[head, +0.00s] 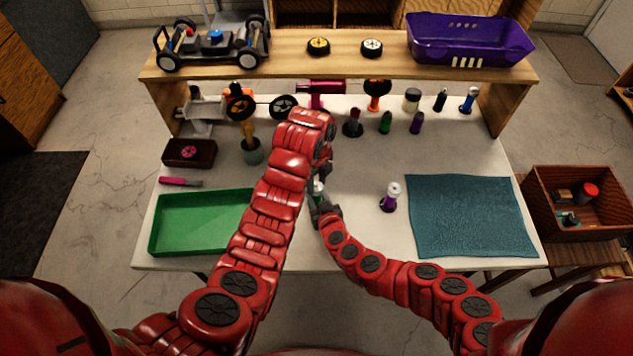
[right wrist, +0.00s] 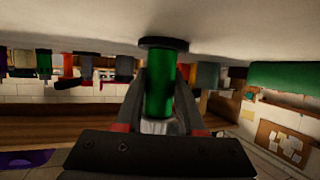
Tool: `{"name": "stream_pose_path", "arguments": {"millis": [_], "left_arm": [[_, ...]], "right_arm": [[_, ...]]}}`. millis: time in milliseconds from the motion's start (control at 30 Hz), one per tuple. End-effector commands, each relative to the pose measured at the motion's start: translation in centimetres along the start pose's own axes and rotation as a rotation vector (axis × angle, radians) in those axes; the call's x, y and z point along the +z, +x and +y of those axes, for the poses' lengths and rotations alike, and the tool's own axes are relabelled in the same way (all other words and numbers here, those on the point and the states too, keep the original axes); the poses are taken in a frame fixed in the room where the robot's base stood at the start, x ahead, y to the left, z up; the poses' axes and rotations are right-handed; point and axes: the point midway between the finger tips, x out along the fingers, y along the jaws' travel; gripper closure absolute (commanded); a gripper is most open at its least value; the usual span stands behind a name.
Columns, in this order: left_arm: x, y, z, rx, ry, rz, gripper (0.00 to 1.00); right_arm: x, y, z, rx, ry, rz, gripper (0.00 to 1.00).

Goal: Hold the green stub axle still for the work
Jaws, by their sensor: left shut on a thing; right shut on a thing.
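The green stub axle (right wrist: 160,85) stands between the two fingers of my right gripper (right wrist: 158,115) in the right wrist view, which shows the scene upside down. Its black round base meets the white table top, and a pale end shows past the fingers. In the head view my right gripper (head: 320,207) is low over the middle of the table, and the axle is mostly hidden by my arms. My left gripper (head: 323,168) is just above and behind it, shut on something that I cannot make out.
A purple stub axle (head: 390,196) stands right of my grippers, near the teal mat (head: 470,215). A green tray (head: 200,222) lies at the left. Several bottles and tools line the back under the shelf (head: 380,70), which bears a car chassis (head: 213,45) and a purple bin (head: 470,40).

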Motion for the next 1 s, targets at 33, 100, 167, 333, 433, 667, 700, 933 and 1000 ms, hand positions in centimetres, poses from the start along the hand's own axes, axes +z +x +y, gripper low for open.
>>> {"name": "stream_pose_path", "arguments": {"millis": [33,100,167,333,433,667,700,933,1000], "left_arm": [[0.01,-0.03,-0.02,0.000,0.000,0.000,1.00],[0.01,-0.03,-0.02,-0.001,0.000,0.000,1.00],[0.00,-0.03,-0.02,0.000,0.000,0.000,1.00],[-0.01,-0.02,-0.02,0.000,0.000,0.000,0.27],[-0.01,-0.01,-0.01,0.000,-0.001,0.000,0.24],[-0.02,-0.01,-0.01,0.000,-0.008,0.000,0.24],[-0.02,0.00,0.00,0.000,-0.020,0.000,0.24],[-0.02,0.00,0.00,0.000,-0.237,0.000,0.24],[-0.02,0.00,0.00,0.000,-0.347,0.000,0.24]], "right_arm": [[0.03,-0.01,0.01,0.000,0.000,-0.001,1.00],[0.03,0.00,0.02,0.000,0.000,-0.001,1.00],[0.03,0.00,0.03,0.000,0.000,-0.001,1.00],[0.04,0.00,0.03,0.000,0.000,-0.001,1.00],[0.03,0.00,0.02,0.000,0.000,-0.001,1.00],[0.03,0.00,0.03,0.000,0.000,-0.001,1.00],[0.03,0.00,0.03,0.000,0.000,-0.001,1.00],[0.03,0.00,0.02,0.000,0.000,0.000,1.00],[0.03,0.00,0.02,0.000,0.000,0.000,1.00]]}}
